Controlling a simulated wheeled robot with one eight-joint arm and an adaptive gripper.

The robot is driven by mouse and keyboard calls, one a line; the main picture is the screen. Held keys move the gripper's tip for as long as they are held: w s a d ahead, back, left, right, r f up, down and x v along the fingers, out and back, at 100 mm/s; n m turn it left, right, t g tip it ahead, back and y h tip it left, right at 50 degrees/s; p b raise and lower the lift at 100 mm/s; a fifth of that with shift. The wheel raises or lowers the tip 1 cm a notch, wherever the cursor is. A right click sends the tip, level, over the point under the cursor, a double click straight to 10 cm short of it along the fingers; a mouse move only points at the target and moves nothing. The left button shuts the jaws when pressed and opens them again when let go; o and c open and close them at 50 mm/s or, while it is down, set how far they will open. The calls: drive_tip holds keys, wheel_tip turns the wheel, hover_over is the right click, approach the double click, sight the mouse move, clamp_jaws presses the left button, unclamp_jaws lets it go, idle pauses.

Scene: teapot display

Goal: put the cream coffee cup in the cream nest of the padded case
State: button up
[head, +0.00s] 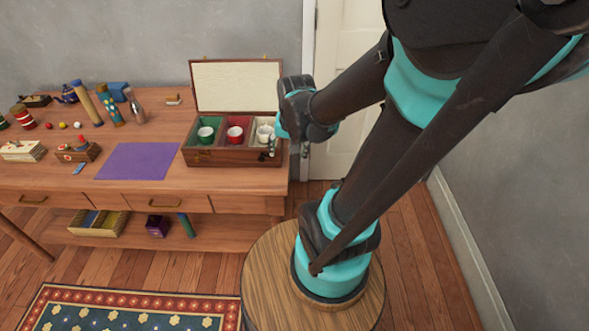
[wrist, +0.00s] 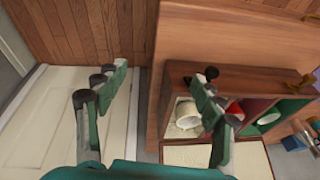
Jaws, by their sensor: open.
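The padded case (head: 232,157) stands open at the right end of the wooden table, its pale-lined lid raised at the back. It has a green, a red and a cream nest. The cream coffee cup (head: 264,134) is in the cream nest at the right; in the wrist view the cup (wrist: 187,117) shows inside that nest, near one finger. I cannot tell whether it is fully seated. My gripper (wrist: 160,88) is open and empty. One finger is over the case by the cream nest, the other out beyond the table's right end.
A green-and-white cup (head: 206,134) and a red cup (head: 235,134) sit in the other nests. A purple mat (head: 138,161) lies clear to the left. Bottles, a teapot (head: 67,94) and small boxes crowd the table's left part. A white door (head: 345,60) is behind.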

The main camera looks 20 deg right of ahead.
drive_tip(key=s+f+n, duration=0.2)
drive_tip(key=s+n, duration=0.1)
drive_tip(key=s+f+n, duration=0.1)
drive_tip(key=s, duration=0.1)
drive_tip(key=shift+d+n+t, duration=0.3)
drive_tip(key=shift+n+t, duration=0.1)
drive_tip(key=shift+c, duration=0.2)
idle(0.6)
